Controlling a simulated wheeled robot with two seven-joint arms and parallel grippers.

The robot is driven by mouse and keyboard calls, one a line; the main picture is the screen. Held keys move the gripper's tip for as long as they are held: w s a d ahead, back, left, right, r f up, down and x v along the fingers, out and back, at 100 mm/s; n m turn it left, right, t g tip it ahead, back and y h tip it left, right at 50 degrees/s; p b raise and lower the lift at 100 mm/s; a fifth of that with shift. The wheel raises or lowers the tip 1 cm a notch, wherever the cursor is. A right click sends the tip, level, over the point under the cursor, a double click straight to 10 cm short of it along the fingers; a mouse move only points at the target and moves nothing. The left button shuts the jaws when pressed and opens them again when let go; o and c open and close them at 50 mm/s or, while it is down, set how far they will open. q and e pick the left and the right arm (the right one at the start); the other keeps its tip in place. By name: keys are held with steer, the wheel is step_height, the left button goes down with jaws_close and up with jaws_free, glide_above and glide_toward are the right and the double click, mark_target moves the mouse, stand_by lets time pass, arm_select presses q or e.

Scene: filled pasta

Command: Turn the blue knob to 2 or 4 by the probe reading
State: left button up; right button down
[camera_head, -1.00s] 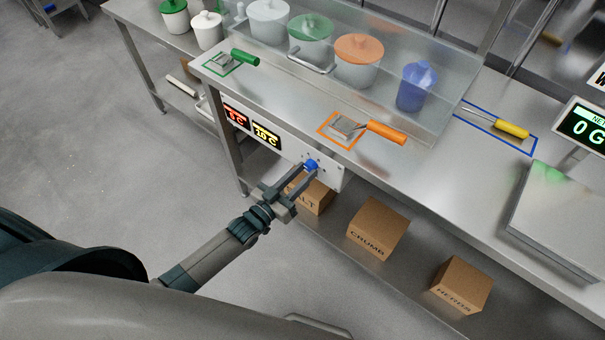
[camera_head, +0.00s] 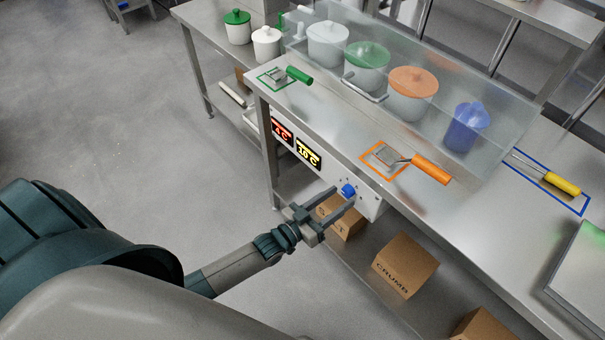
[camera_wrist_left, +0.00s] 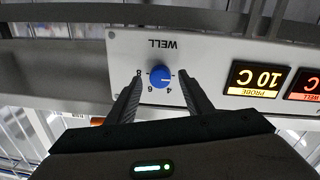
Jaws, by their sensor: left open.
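The blue knob (camera_head: 348,190) is on the white front panel (camera_head: 368,203) under the counter edge. In the left wrist view the knob (camera_wrist_left: 160,77) shows upside down, with 8, 6 and 4 printed around it; its pointer is too small to read surely. My left gripper (camera_head: 344,196) is open in front of the panel, its fingers (camera_wrist_left: 159,74) on either side of the knob with gaps. My right gripper is out of view.
An orange-handled scraper (camera_head: 431,169) and a green-handled one (camera_head: 299,75) lie on the counter, near lidded pots behind a clear guard. Cardboard boxes (camera_head: 405,265) stand on the shelf below the panel. Open floor lies left.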

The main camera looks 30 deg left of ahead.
arm_select(q)
steer(key=b+v, duration=0.4)
steer(key=v, duration=1.2)
steer(key=shift+s, duration=0.25)
steer(key=shift+a+f, duration=0.1)
steer(key=s+a+f+g+y, duration=0.2)
steer(key=s+f+g, duration=0.1)
steer(key=f, duration=0.8)
steer(key=s+a+f+g+y, duration=0.2)
steer(key=s+f, duration=0.2)
steer(key=f, duration=0.6)
steer(key=s+a+f+g+y, duration=0.1)
steer(key=s+f+g, duration=0.2)
steer(key=f, duration=0.8)
steer(key=s+d+f+g+y, duration=0.1)
steer(key=s+f+g, duration=0.2)
steer(key=s+f, duration=0.4)
steer(key=s+d+f+g+y, duration=0.1)
steer(key=s+f+g, duration=0.3)
steer(key=s, duration=1.3)
step_height(320, 180, down, 4)
steer(key=shift+d+f+g, duration=0.15)
steer(key=shift+d+g, duration=0.15)
steer(key=shift+d, duration=0.15)
steer(key=shift+w, duration=0.1)
